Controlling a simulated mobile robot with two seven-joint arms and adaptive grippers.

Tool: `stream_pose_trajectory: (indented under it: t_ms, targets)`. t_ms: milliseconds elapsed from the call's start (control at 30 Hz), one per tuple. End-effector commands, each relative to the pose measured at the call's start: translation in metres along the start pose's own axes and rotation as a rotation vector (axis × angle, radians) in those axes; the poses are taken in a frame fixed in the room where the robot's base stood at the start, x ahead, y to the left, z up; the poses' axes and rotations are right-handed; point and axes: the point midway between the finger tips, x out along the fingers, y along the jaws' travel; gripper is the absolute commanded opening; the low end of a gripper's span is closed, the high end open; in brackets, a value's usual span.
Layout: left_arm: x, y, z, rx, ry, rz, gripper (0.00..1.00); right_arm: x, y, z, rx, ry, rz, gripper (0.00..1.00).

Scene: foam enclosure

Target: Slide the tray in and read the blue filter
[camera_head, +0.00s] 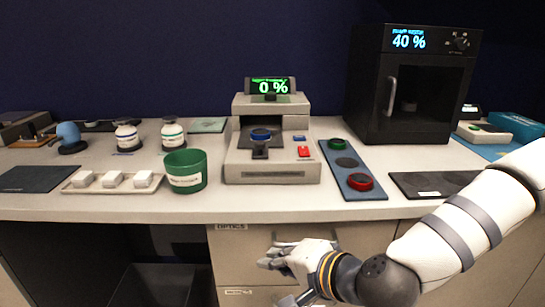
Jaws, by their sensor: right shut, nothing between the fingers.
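The grey reader (243,172) stands mid-counter, its green display (271,86) showing "0 %". The blue filter (261,133) lies on the dark tray (260,150) at the reader's front opening; the tray sticks out toward me. I cannot tell how far the tray reaches inside. My right gripper (268,262) is shut and empty, low in front of the drawers, below the counter edge and well apart from the tray. My left gripper is out of view.
A blue rack (365,194) right of the reader holds a green disc (339,143) and a red disc (360,181). A green cup (186,171) stands close on the left. A black oven-like box (425,85) showing "40 %" is at back right. Drawers (370,236) lie below.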

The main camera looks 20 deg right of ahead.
Motion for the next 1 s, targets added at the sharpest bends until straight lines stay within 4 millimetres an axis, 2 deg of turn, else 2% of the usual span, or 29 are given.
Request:
stream_pose_trajectory:
  t_ms: [33, 100, 200, 267, 367, 600, 767, 1000]
  targets:
    - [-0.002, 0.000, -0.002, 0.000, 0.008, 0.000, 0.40, -0.014, -0.045, -0.034, 0.078, 0.083, -0.116, 0.00]
    - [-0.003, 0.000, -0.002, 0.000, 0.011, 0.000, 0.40, -0.035, -0.090, -0.071, 0.159, 0.167, -0.241, 0.00]
    - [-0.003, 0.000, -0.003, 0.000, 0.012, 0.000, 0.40, -0.058, -0.123, -0.102, 0.227, 0.235, -0.345, 0.00]
    - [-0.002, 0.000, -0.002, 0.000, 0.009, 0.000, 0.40, -0.064, -0.130, -0.110, 0.245, 0.253, -0.371, 0.00]
    - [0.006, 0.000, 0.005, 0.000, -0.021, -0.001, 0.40, -0.059, -0.129, -0.113, 0.255, 0.257, -0.369, 0.00]
    - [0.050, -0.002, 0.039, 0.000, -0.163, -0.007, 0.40, -0.035, -0.121, -0.116, 0.262, 0.252, -0.343, 0.00]
    - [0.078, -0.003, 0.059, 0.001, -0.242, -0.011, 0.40, -0.032, -0.128, -0.118, 0.254, 0.252, -0.360, 0.00]
    - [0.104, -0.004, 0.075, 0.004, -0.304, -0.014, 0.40, 0.011, -0.149, -0.132, 0.249, 0.253, -0.365, 0.00]
